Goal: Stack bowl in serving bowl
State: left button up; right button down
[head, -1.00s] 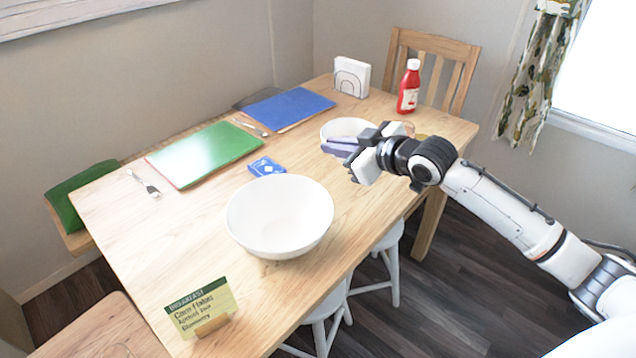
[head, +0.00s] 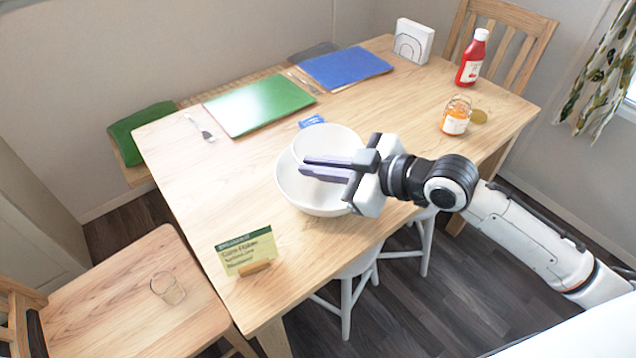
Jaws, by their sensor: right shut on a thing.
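The small white bowl (head: 328,142) is in my right gripper (head: 308,166), whose fingers are shut on it. The bowl is over the back part of the large white serving bowl (head: 292,190), which stands on the wooden table. The fingers and small bowl hide much of the serving bowl's inside. I cannot tell whether the two bowls touch. My left gripper is not in view.
A small blue box (head: 311,121) is just behind the bowls. A breakfast menu card (head: 245,249) stands at the front. A green mat (head: 258,104), blue mat (head: 345,67), orange jar (head: 456,116) and ketchup bottle (head: 472,58) are on the table.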

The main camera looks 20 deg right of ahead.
jog(key=shift+f, duration=2)
jog(key=shift+f, duration=0.1)
jog(key=shift+f+b, duration=0.5)
jog(key=c, duration=1.9)
grip_release()
jog(key=shift+f, duration=0.1)
jog(key=shift+r+p, duration=0.3)
jog(key=shift+r, duration=0.25)
jog(key=shift+v, duration=6.05)
